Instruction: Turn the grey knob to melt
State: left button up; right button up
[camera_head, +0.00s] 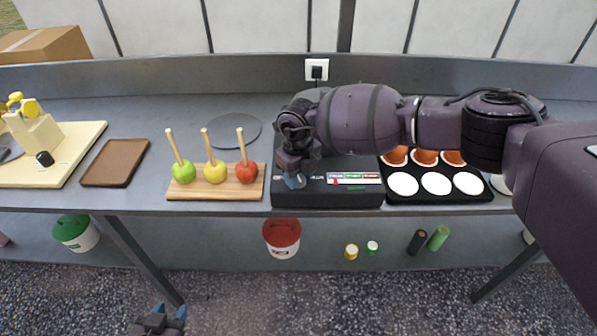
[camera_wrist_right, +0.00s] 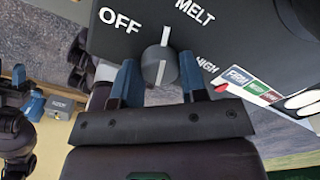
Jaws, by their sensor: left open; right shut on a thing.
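The grey knob (camera_wrist_right: 161,66) with a white pointer line sits on the front of a dark machine (camera_wrist_right: 235,35), which also shows in the head view (camera_head: 340,199). Labels OFF, MELT and HIGH surround the knob. The white line points between OFF and MELT. My right gripper (camera_wrist_right: 159,78) has its blue fingers on either side of the knob and is shut on it. In the head view, my right gripper (camera_head: 294,181) covers the knob at the machine's front left. My left gripper (camera_head: 168,312) is open and empty, low in front of the counter.
Left of the machine, a wooden board (camera_head: 219,190) holds three apples on sticks. A brown tray (camera_head: 115,163) lies further left. A black tray (camera_head: 440,195) with white and orange rounds adjoins the machine's right. A red-lidded bucket (camera_head: 282,240) stands on the shelf below.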

jog(key=m+p, duration=0.1)
jog(key=m, duration=0.2)
jog(key=shift+r, duration=0.1)
jog(key=shift+m, duration=0.3)
dwell(0.4)
jog(key=o, duration=0.9)
jog(key=shift+r, duration=5.35)
